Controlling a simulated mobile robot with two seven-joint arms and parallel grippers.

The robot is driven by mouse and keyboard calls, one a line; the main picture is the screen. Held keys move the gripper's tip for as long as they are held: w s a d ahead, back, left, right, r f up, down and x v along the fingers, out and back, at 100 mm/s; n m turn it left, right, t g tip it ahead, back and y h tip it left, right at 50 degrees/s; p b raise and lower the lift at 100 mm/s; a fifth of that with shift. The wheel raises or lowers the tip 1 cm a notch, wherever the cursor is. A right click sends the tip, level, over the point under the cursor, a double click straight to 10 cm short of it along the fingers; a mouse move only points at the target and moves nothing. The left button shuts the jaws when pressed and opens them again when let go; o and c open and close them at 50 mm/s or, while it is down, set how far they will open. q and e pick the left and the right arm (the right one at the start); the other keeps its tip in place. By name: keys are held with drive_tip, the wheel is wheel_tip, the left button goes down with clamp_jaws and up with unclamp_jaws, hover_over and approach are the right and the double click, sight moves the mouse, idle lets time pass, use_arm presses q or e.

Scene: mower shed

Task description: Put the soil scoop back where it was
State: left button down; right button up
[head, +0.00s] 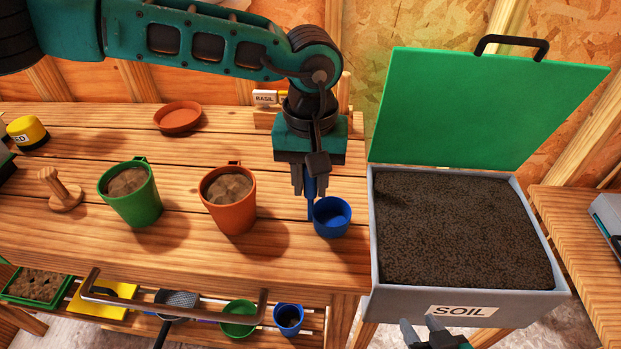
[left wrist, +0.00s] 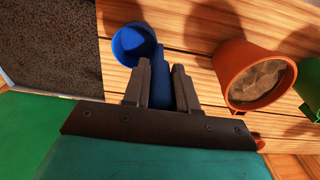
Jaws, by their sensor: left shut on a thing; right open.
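The blue soil scoop (head: 332,218) is at the right end of the wooden bench, between the orange pot and the soil bin. My left gripper (head: 310,192) points down and is shut on its handle. In the left wrist view the scoop's round cup (left wrist: 134,42) shows beyond the fingers (left wrist: 166,72), with the handle between them. The cup's visible inside looks empty. I cannot tell whether the scoop touches the bench or hangs just above it. My right gripper (head: 422,326) is open, in front of the soil bin at the bottom edge.
The soil bin (head: 374,262) is full of dark soil, its green lid (head: 480,105) raised. An orange pot (head: 230,208) and a green pot (head: 132,198) hold soil. A wooden dibber (head: 60,192), a terracotta saucer (head: 179,117) and a basil label (head: 265,97) are also on the bench.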

use_arm(q)
drive_tip(key=shift+f, duration=0.3)
drive_tip(key=c, duration=0.9)
unclamp_jaws()
wheel_tip(320, 180, up, 12)
drive_tip(key=shift+r, duration=0.15)
